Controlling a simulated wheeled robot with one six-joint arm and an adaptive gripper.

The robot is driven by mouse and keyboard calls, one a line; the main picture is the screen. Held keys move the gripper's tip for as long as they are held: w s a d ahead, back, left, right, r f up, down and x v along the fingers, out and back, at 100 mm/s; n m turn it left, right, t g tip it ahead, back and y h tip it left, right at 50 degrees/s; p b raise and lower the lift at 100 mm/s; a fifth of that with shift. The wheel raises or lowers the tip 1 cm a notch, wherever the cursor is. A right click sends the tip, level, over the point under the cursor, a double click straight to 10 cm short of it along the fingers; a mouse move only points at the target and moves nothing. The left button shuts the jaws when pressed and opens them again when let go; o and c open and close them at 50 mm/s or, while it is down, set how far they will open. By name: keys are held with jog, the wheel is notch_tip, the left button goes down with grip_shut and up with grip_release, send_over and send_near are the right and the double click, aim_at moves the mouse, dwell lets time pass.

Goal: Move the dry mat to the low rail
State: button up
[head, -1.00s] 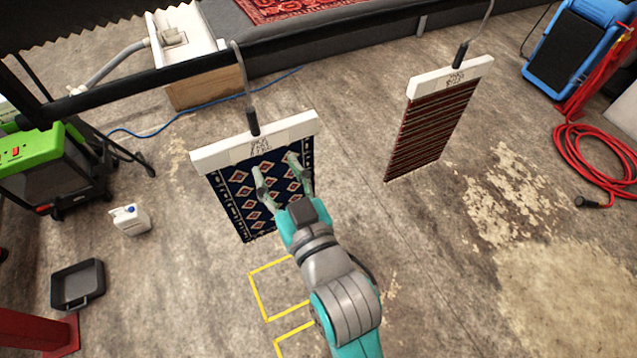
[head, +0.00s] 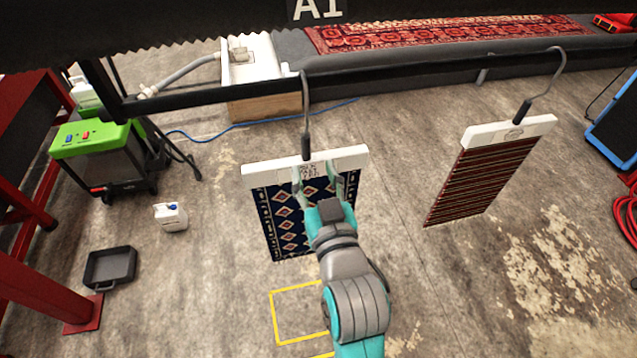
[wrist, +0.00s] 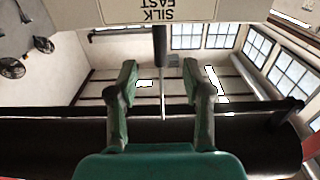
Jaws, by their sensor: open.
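A dark blue mat with a diamond pattern (head: 287,222) hangs from a white clamp bar (head: 262,170) on a hook (head: 306,105). A red-and-dark striped mat (head: 480,182) hangs likewise to the right. Neither looks plainly wet or dry. My gripper (head: 316,180) is in front of the blue mat's upper part, just below its bar, fingers apart and empty. In the wrist view, the bar (wrist: 200,10), lettered SILK, is above the fingertips, and the dark hook stem (wrist: 159,45) lines up between them. Touch cannot be told. Which rail is the low one is unclear.
A black rail (head: 420,75) crosses above the mats, below a dark beam marked A1 (head: 200,30). A green-topped machine (head: 98,140), a white jug (head: 171,217) and a black tray (head: 110,267) stand left. Yellow floor outlines (head: 275,318) lie below. Floor between the mats is clear.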

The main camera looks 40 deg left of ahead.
aim_at(306, 133)
jog(key=shift+x, duration=3.85)
grip_shut()
jog(key=shift+r, duration=0.15)
jog(key=shift+r, duration=2.1)
jog(key=v, duration=1.5)
